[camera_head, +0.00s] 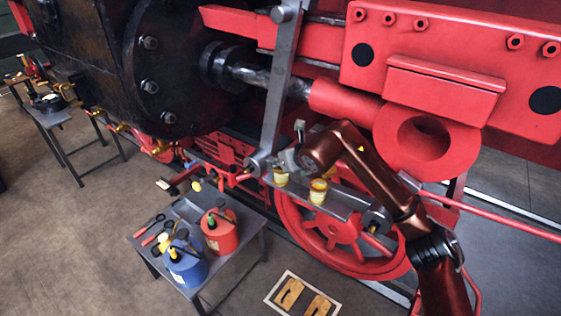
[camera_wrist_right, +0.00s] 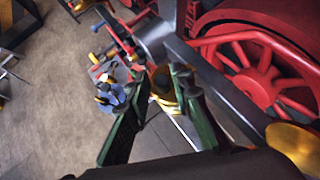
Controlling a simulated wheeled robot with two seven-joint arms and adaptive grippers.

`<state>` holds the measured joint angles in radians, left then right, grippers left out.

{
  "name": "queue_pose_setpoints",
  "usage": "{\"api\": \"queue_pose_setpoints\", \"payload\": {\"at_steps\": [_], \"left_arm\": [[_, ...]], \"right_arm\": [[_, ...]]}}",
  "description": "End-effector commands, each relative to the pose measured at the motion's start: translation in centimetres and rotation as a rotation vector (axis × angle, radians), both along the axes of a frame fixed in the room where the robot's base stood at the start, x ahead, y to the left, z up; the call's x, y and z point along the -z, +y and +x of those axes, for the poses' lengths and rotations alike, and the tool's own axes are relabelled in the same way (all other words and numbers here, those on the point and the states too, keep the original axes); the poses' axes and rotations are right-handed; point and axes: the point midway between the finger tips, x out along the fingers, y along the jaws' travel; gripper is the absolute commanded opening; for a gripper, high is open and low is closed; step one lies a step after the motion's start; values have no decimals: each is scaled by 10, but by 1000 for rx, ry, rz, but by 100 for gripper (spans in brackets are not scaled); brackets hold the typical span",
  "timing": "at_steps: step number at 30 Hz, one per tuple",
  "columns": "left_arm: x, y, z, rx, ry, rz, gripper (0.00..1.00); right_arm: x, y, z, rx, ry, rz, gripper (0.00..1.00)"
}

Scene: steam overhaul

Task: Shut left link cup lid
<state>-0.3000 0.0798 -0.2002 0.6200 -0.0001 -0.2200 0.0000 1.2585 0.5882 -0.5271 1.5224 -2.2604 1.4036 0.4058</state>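Two brass cups sit on the grey link bar in the head view: a left cup (camera_head: 281,177) and a right cup (camera_head: 318,191). My right gripper (camera_head: 288,161) is just above and behind the left cup, its fingers small and partly hidden. In the right wrist view, my right gripper (camera_wrist_right: 167,75) has its green fingers apart. A brass cup (camera_wrist_right: 162,88) shows between and beyond them, partly covered by the right finger. I cannot tell whether they touch. A round gold top (camera_wrist_right: 292,142) shows at the lower right. The left cup's lid position is unclear. My left gripper is not in view.
A low metal table (camera_head: 235,265) holds a red can (camera_head: 219,232), a blue can (camera_head: 186,264) and tools. The link hangs among the red wheel (camera_head: 335,235), the grey lever (camera_head: 278,90) and red rods. A framed board (camera_head: 303,296) lies on the open floor.

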Motion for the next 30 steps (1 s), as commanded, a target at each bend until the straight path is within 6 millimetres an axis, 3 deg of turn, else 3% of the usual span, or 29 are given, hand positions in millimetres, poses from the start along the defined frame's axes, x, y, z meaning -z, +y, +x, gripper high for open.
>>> {"api": "queue_pose_setpoints", "payload": {"at_steps": [3, 14, 30], "left_arm": [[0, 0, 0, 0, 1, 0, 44], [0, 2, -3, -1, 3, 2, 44], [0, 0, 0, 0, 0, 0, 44]], "right_arm": [[0, 0, 0, 0, 1, 0, 30], [-4, -2, -3, 1, 0, 1, 30], [-66, -35, -70, 0, -2, -1, 30]]}}
